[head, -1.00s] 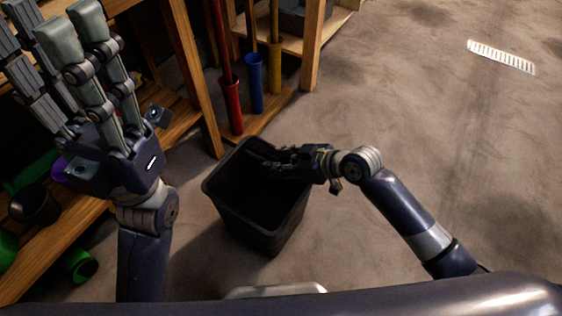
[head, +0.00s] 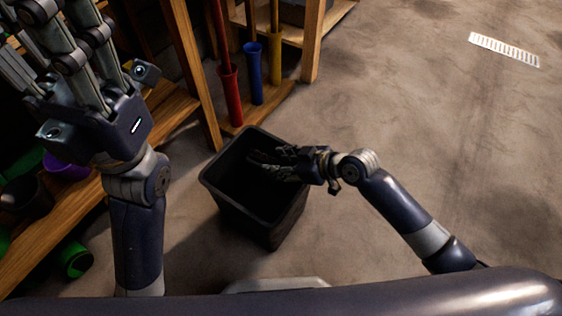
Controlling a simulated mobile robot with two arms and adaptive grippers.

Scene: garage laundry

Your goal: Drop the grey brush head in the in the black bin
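The black bin (head: 262,222) stands upright on the floor in the middle of the head view, its open top facing me. My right gripper (head: 270,164) reaches in from the right over the bin's right rim. Its fingers point left over the dark opening and look spread apart. I cannot make out the grey brush head in the fingers or in the bin; the inside is very dark. My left gripper (head: 50,50) is raised at the upper left, close to the camera. Its fingers look extended and apart, with nothing seen between them, and their tips are partly cut off.
A wooden shelf (head: 48,240) with pots and green and purple items stands at the left. Red (head: 231,96), blue (head: 254,73) and yellow (head: 275,62) long-handled tools stand behind the bin.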

